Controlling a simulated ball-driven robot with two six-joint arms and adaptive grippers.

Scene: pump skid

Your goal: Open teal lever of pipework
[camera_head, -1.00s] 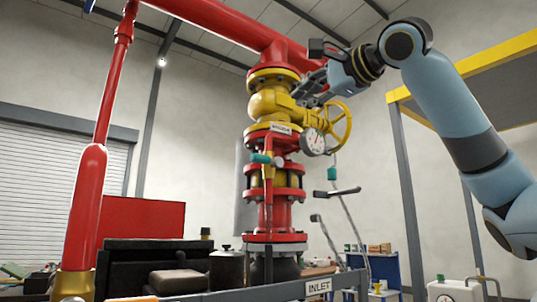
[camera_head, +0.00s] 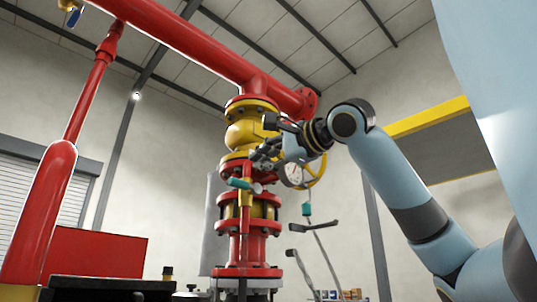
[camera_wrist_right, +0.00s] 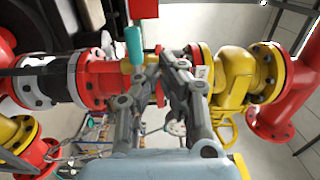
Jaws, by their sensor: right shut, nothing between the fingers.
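The teal lever (camera_head: 238,183) sticks out to the left from a small brass valve on the front of the red and yellow vertical pipework (camera_head: 232,228). In the right wrist view the teal lever (camera_wrist_right: 133,45) stands at the top centre, just left of the fingertips. My right gripper (camera_head: 262,158) comes in from the right, in front of the pipework and slightly above and right of the lever. It is shut and empty. In the right wrist view its fingertips (camera_wrist_right: 164,60) look close to the lever's base; I cannot tell whether they touch it. My left gripper is out of view.
A round gauge (camera_head: 294,174) and a yellow handwheel (camera_head: 317,168) sit close to the right gripper. A red pipe (camera_head: 190,50) runs overhead. Another teal-gripped handle (camera_head: 307,209) hangs to the right. There is free room left of the pipework.

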